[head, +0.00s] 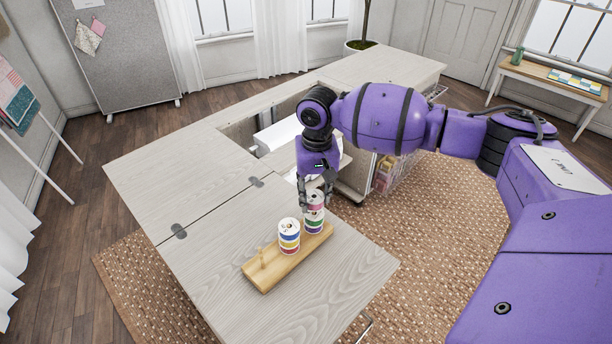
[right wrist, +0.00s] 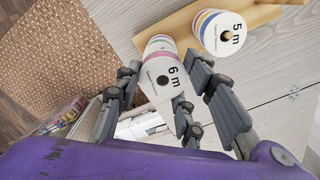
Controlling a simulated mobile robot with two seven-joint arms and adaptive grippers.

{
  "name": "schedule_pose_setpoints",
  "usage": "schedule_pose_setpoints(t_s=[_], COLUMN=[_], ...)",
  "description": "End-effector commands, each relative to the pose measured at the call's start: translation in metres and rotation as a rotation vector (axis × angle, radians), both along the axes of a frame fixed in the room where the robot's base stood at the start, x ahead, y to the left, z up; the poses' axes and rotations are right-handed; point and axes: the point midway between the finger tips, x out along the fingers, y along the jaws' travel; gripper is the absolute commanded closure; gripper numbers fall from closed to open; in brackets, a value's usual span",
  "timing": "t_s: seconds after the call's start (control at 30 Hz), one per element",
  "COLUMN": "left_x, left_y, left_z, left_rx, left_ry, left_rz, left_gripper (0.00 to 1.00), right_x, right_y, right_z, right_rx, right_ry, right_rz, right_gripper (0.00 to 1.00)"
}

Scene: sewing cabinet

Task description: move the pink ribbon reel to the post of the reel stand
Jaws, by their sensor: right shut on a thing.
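The pink ribbon reel (right wrist: 162,74), white-topped and marked "6 m", is between the fingers of my right gripper (head: 316,190). The gripper points down and is shut on this reel; it also shows in the right wrist view (right wrist: 163,90). The reel is at the top of the right-hand stack (head: 314,223), which has green and blue bands below. I cannot tell whether the reel touches the stack. The wooden reel stand (head: 262,278) lies on the cabinet top, with a bare post (head: 262,258) at its front left. My left gripper is out of view.
A second stack of reels (head: 289,237), marked "5 m" in the right wrist view (right wrist: 224,34), stands mid-stand, close beside the held reel. The cabinet top (head: 190,200) is clear to the left. An open well with white sewing machine parts (head: 280,136) lies behind.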

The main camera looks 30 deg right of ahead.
Motion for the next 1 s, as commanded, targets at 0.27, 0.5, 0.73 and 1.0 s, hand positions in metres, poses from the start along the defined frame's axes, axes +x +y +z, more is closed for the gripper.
schedule_pose_setpoints(t_s=[0.27, 0.5, 0.73, 1.0], left_x=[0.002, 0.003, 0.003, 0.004], left_y=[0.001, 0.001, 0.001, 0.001], left_z=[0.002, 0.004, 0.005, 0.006], left_rx=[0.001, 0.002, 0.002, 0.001], left_ry=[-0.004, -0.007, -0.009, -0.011], left_rz=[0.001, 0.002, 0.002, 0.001], left_gripper=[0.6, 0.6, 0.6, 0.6], right_x=[0.0, 0.0, 0.0, 0.0], right_y=[0.0, 0.0, 0.0, 0.0], right_z=[-0.007, -0.013, -0.019, -0.025], right_rx=[-0.001, 0.0, 0.001, 0.0], right_ry=[0.0, 0.0, 0.0, -0.001], right_rz=[-0.001, 0.0, 0.0, -0.001], right_gripper=[0.84, 0.84, 0.84, 0.84])
